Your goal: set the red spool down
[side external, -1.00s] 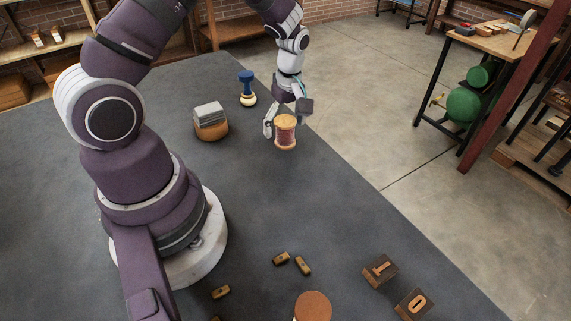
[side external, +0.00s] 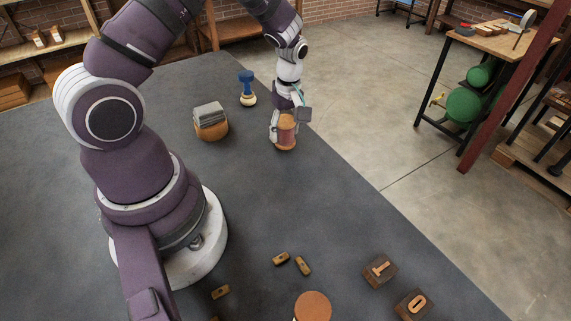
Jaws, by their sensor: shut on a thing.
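The red spool (side external: 286,134) has a dull red middle and pale orange ends. It is upright near the mat's right edge, at the upper middle of the side external view. My gripper (side external: 288,126) points down and is shut on the spool, with a finger at its left and another at its right. The fingers and palm hide part of the spool's upper end. The spool's lower end is at or very close to the dark mat (side external: 330,210); I cannot tell for sure whether it touches.
Small brass-coloured pieces (side external: 281,258), a round brown-topped thing (side external: 313,306) and two marked blocks (side external: 380,271) are at the front. The mat between is clear.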

